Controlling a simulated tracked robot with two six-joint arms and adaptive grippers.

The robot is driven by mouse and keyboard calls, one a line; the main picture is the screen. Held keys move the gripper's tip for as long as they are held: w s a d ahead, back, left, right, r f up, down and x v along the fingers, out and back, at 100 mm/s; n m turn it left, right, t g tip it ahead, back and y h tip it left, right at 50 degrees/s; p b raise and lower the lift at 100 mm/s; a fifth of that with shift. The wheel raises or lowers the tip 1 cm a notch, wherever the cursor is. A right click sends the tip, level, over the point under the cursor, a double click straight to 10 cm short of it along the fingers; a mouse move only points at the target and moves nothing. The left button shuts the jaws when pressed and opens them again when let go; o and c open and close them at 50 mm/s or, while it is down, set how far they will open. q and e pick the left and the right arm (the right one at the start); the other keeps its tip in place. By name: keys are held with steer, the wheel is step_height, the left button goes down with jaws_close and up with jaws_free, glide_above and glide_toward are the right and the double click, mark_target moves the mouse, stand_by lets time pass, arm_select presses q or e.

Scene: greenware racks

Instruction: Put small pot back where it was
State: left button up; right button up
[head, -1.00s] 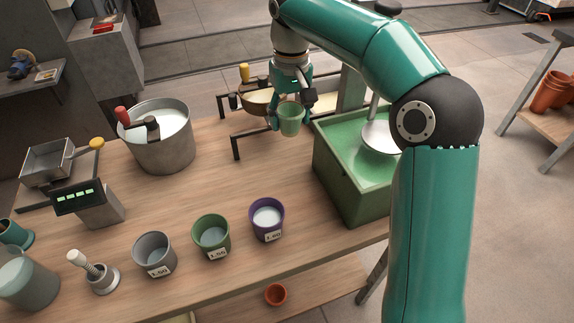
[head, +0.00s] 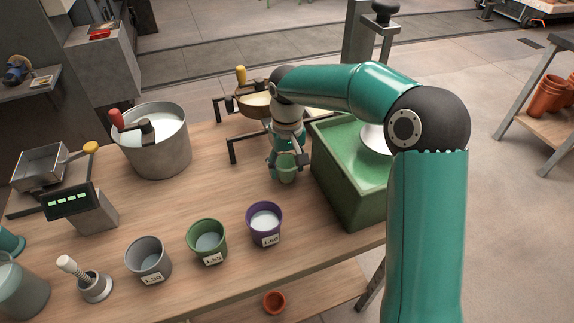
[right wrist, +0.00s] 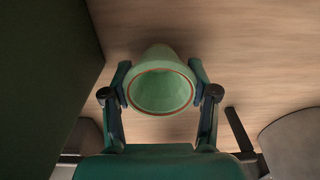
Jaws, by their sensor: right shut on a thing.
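My right gripper (head: 287,160) is shut on a small green pot (head: 287,172), left of the green tank and over the back half of the table. In the right wrist view, the two fingers (right wrist: 160,92) grip opposite sides of the small pot (right wrist: 160,90). Its mouth faces the camera, with a thin reddish line at the rim, and it looks empty. I cannot tell whether its base touches the table. My left gripper is not in view.
The green tank (head: 345,195) stands close on the right. Labelled grey (head: 148,262), green (head: 207,240) and purple (head: 264,224) cups line the table's front. A metal bucket (head: 160,160) stands left. A black stand (head: 232,150) is behind. The table's middle (head: 215,190) is clear.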

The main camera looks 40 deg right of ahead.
steer(key=shift+f, duration=0.1)
steer(key=o, duration=1.3)
step_height(320, 180, up, 12)
steer(key=shift+r+p, duration=0.2)
steer(key=shift+p, duration=0.5)
